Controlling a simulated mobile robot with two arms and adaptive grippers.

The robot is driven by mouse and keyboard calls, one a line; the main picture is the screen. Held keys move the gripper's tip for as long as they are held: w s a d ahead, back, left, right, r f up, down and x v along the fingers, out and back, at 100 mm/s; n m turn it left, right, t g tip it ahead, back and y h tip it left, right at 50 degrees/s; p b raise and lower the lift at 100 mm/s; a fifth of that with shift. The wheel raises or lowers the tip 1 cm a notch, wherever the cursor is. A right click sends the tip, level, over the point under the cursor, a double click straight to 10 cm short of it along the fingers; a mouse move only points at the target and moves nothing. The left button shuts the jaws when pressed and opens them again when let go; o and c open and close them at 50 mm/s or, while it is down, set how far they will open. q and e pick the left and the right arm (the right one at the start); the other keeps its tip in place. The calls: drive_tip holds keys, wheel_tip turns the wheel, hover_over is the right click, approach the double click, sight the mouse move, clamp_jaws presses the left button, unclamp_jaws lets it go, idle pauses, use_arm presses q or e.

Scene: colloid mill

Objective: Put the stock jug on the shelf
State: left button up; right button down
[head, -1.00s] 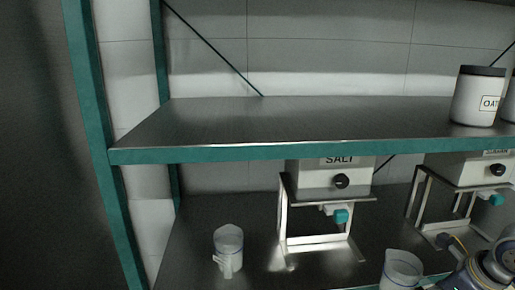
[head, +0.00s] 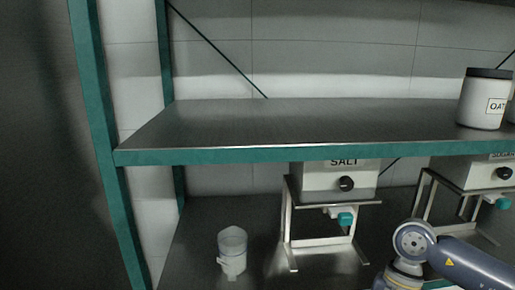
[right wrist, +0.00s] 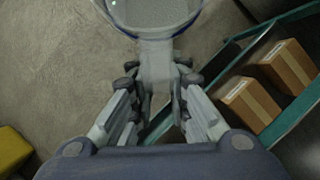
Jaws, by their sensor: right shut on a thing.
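A translucent jug, apparently the stock jug, shows at the top of the right wrist view (right wrist: 157,12), with a blue line near its rim. My right gripper (right wrist: 160,95) is shut on its handle (right wrist: 156,62). The jug hangs over the grey floor in that view. In the head view the right arm is at the lower right; its gripper and the held jug are not visible there. A second translucent jug (head: 232,251) stands upright on the lower shelf (head: 205,225). The upper shelf (head: 270,122) is bare from its left end to the middle. My left gripper is not in view.
A jar labelled OAT (head: 483,99) stands at the right of the upper shelf. Below it are a SALT dispenser (head: 335,180) on a metal stand and another dispenser (head: 490,174). A green upright (head: 100,130) bounds the shelves at left. Cardboard boxes (right wrist: 250,103) and a yellow object (right wrist: 12,150) show lower down.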

drive_tip(key=a+n+h, duration=0.1)
drive_tip(key=n, duration=0.1)
drive_tip(key=s+a+n+h, duration=0.1)
drive_tip(key=n, duration=0.2)
drive_tip(key=s+n, duration=0.1)
drive_tip(key=n, duration=0.1)
drive_tip(key=shift+s+a+r+n+g+h, duration=0.15)
drive_tip(key=shift+a+r+n+g+h, duration=0.15)
drive_tip(key=shift+a+r+g+h, duration=0.1)
drive_tip(key=shift+f, duration=0.1)
idle(0.5)
